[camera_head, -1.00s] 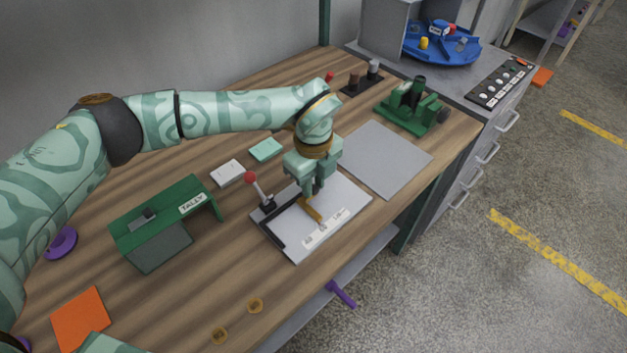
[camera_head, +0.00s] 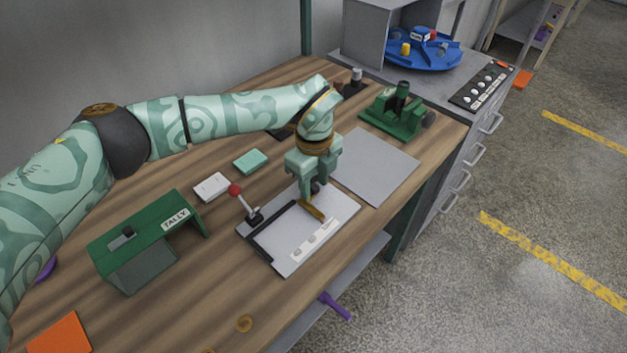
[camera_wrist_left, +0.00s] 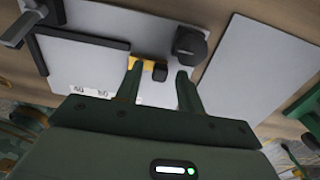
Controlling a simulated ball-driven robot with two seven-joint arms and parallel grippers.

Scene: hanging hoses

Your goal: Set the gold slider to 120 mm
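The gold slider (camera_head: 315,210) is a short gold bar crossing the pale plate (camera_head: 282,262), its front end near the farthest of three label marks on the white strip (camera_head: 312,239). My left gripper (camera_head: 314,190) points down over the slider. In the wrist view its fingers (camera_wrist_left: 157,76) are apart, with a small dark block (camera_wrist_left: 160,72) between them beside the gold slider (camera_wrist_left: 144,62). I cannot tell whether a finger touches the slider. My right gripper is not in view.
A red-knobbed lever (camera_head: 235,190) and black rail (camera_head: 272,226) stand on the plate. A green TALLY box (camera_head: 150,232) is left. A bare grey panel (camera_head: 374,166) and a green device (camera_head: 402,112) are right. A round black knob (camera_wrist_left: 190,42) is close to the right finger.

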